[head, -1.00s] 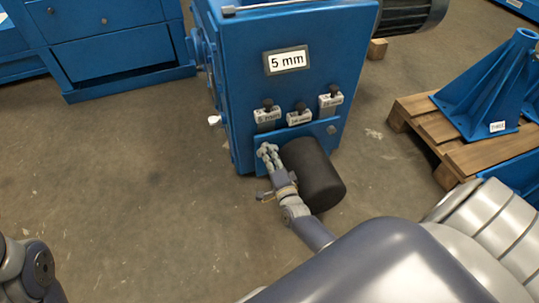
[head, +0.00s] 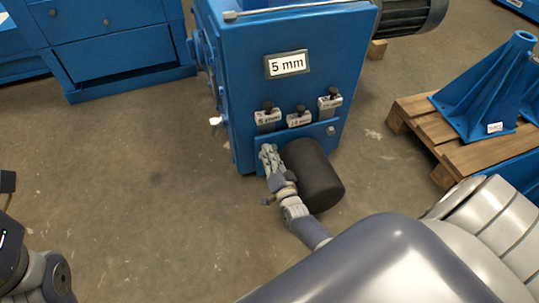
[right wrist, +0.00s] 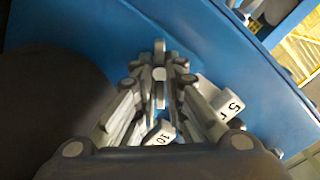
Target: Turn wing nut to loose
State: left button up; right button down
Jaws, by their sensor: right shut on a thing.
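My right gripper (head: 268,154) is at the lower left of the front of the blue machine housing (head: 235,75). Its fingers are shut on the grey wing nut (right wrist: 159,72), which shows between the fingertips in the right wrist view. In the head view the fingers hide the wing nut. Of my left arm, only links show at the lower left edge; its fingers are not seen.
A black cylinder (head: 312,174) stands out right beside my right gripper. A pallet (head: 415,112) with blue brackets is at right. Open floor (head: 140,170) lies left.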

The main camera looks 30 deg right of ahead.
jog(key=shift+d+n, duration=0.2)
jog(key=shift+n, duration=0.2)
jog(key=c, duration=1.6)
grip_release()
jog(key=v, duration=0.7)
jog(key=shift+s, duration=0.25)
jog(key=shift+a, duration=0.1)
